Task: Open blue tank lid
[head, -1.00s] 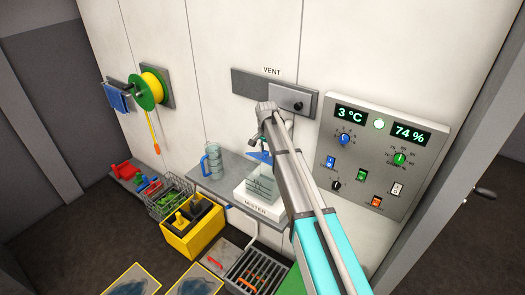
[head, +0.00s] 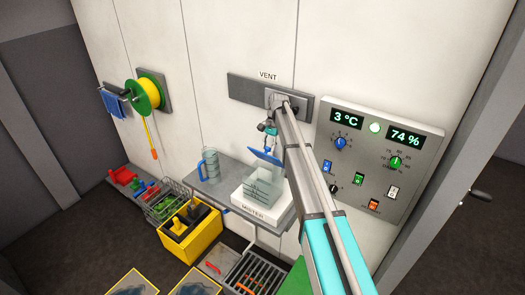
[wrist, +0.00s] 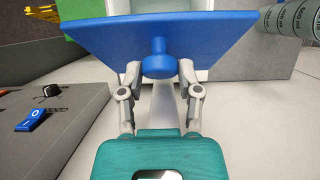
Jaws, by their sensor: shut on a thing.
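The clear tank (head: 262,192) stands on the white mister base (head: 258,211) on the wall shelf. Its flat blue lid (head: 264,157) is tilted up at the tank's top; the far edge's contact with the tank cannot be told. In the wrist view the lid (wrist: 105,35) spans the top, with its round blue knob (wrist: 158,66) facing me. My gripper (wrist: 158,76) is shut on this knob, a finger on either side. In the head view my gripper (head: 269,132) is above the lid, partly hidden by my arm.
A clear jug (head: 211,167) with a blue handle stands left of the tank on the shelf (head: 228,168). The control panel (head: 378,165) is on the wall to the right. The vent plate (head: 250,88) is above. A yellow box (head: 190,243) stands below left.

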